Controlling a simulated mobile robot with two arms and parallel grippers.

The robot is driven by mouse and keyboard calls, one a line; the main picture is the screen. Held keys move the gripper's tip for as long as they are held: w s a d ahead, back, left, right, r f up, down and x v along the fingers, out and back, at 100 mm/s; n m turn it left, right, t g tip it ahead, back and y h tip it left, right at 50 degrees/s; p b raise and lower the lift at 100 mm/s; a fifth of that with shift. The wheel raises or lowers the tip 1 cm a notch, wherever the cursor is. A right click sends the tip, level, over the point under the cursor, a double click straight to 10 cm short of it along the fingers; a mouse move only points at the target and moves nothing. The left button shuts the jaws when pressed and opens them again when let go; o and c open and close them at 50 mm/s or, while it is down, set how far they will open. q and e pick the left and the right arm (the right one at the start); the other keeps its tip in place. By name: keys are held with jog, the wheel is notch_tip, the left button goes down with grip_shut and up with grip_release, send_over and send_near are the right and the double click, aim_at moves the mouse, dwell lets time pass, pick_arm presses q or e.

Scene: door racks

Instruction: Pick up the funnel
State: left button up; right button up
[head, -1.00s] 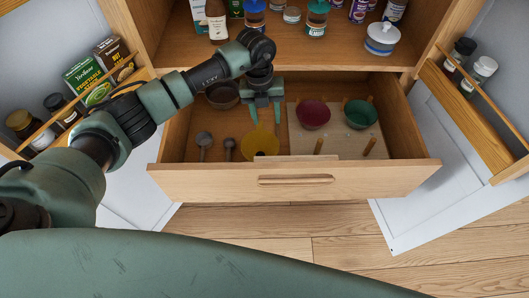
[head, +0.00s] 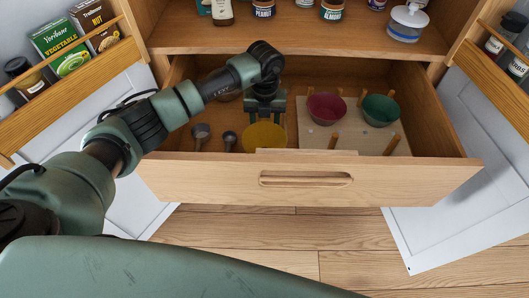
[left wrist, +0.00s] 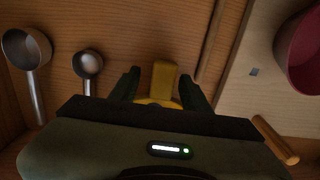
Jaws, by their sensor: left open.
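The yellow funnel (head: 264,138) lies in the open drawer, left of its middle. In the left wrist view its narrow yellow end (left wrist: 165,76) shows between the fingers, and the rest is mostly hidden behind my gripper. My left gripper (head: 266,117) is open and pointing down, low over the funnel. In the left wrist view the two dark fingers (left wrist: 160,86) stand on either side of the yellow end, with a gap visible. My right gripper is not in view.
Two metal scoops (head: 201,133) lie left of the funnel. On the right, a board (head: 350,143) with wooden pegs carries a dark red bowl (head: 325,107) and a green bowl (head: 379,109). The drawer front (head: 306,180) stands close to the funnel.

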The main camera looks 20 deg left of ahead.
pick_arm(q)
jog(key=shift+f, duration=0.85)
jog(key=shift+r, duration=0.1)
grip_shut()
jog(key=shift+r, duration=0.1)
